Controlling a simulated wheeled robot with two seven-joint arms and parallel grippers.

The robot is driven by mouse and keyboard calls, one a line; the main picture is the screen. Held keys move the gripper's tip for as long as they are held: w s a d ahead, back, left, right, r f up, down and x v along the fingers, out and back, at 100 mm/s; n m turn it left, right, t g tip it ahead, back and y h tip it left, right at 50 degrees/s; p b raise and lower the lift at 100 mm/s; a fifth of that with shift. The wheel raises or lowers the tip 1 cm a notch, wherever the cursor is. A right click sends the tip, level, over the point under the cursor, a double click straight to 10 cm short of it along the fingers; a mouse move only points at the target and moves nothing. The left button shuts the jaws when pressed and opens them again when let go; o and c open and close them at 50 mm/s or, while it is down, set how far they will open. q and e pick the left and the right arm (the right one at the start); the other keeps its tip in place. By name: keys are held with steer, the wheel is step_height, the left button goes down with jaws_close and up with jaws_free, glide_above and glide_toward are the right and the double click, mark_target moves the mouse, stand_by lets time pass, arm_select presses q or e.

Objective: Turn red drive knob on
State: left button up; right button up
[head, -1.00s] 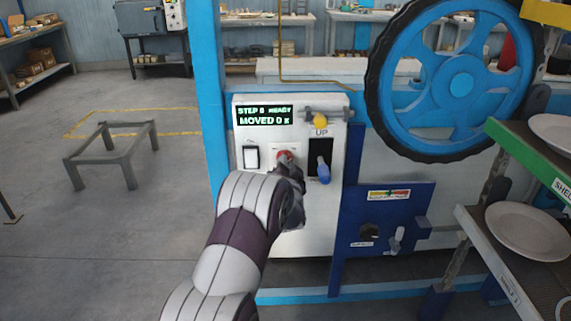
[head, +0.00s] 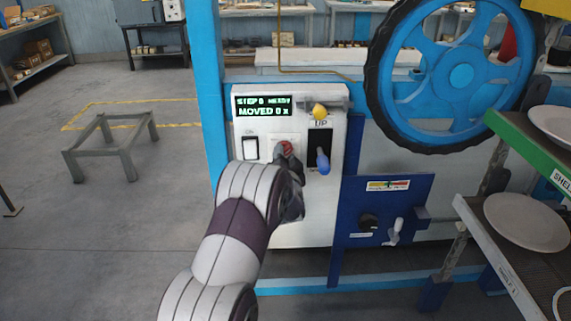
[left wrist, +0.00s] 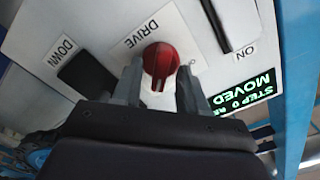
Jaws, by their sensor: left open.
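The red drive knob (left wrist: 160,62) sits on the white control panel (head: 312,222), under a DRIVE label in the left wrist view. In the head view the knob (head: 284,148) is partly hidden by my left gripper (head: 286,158). In the left wrist view my left gripper (left wrist: 161,88) is open, with one finger on each side of the knob. I cannot tell whether the fingers touch it. The display (head: 263,106) reads STEP 0 READY and MOVED 0. My right gripper is not in view.
A white ON rocker switch (head: 250,148) is left of the knob. A blue-handled lever (head: 322,162) in a black slot is close on the right. A large blue wheel (head: 461,76) and plate shelves (head: 497,248) stand at right.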

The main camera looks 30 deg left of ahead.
arm_select(q)
steer(key=v, duration=1.2)
steer(key=shift+s, duration=0.2)
